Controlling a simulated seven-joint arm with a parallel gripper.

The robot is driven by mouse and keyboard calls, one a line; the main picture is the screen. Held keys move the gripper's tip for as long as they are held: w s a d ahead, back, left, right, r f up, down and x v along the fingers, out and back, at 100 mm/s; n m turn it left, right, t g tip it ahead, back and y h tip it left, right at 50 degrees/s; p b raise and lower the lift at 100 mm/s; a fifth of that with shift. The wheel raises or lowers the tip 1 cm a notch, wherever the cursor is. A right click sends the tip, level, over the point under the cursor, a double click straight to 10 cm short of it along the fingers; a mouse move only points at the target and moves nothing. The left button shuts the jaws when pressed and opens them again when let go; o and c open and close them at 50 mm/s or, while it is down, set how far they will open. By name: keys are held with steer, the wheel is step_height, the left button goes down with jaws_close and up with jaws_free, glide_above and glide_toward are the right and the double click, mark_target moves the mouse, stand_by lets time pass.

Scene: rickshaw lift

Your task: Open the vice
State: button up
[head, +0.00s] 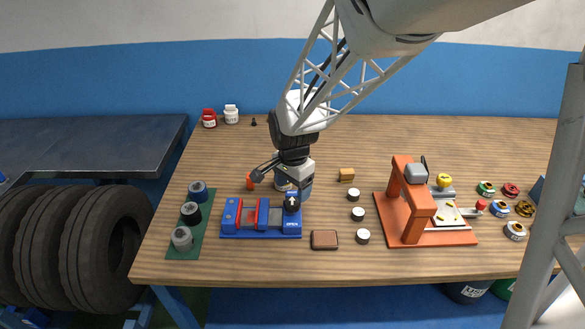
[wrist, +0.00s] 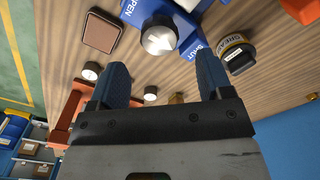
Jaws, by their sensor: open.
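The vice (head: 270,234) is a blue block with red parts, near the front left of the table. A dark knob with a white arrow (head: 292,202) stands at its right end, beside an "OPEN" label. My gripper (head: 293,192) is just behind and above the vice's right end. In the wrist view my gripper (wrist: 160,72) is open and empty, with the knob beyond the gap between its fingertips.
A grease tin (wrist: 237,54) stands close to the vice. A brown block (head: 324,240) and several small pale-topped discs (head: 357,214) lie to the right. An orange press (head: 407,205) stands farther right. A green mat with cylinders (head: 184,252) lies left. The table's back is mostly clear.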

mark_target(293, 201)
steer(key=shift+f, duration=2.65)
steer(key=shift+c, duration=0.5)
steer(key=c, duration=0.8)
